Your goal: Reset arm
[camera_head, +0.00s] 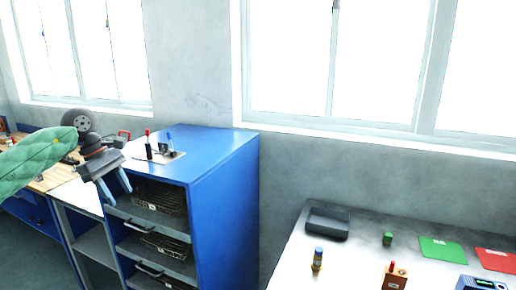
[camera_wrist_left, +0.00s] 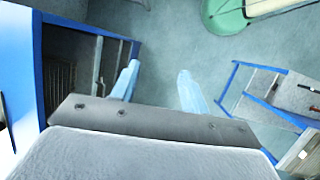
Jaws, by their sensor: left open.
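My left gripper (camera_head: 117,190) is in front of the blue cabinet (camera_head: 222,185) at the left of the head view. My green-sleeved left arm comes in from the left edge. The two light-blue fingers stand apart with nothing between them. In the left wrist view the open fingers (camera_wrist_left: 159,72) point out over the bare grey floor (camera_wrist_left: 165,35), and the cabinet (camera_wrist_left: 15,75) is at the left. My right gripper is in neither view.
The cabinet holds wire baskets (camera_head: 160,197) on pull-out shelves. A wooden workbench (camera_head: 52,178) is at the left. A white table (camera_head: 340,262) at the right bears a dark tray (camera_head: 328,222), a green mat (camera_head: 442,249) and a red mat (camera_head: 497,260). A blue-framed stand (camera_wrist_left: 262,88) is on the floor.

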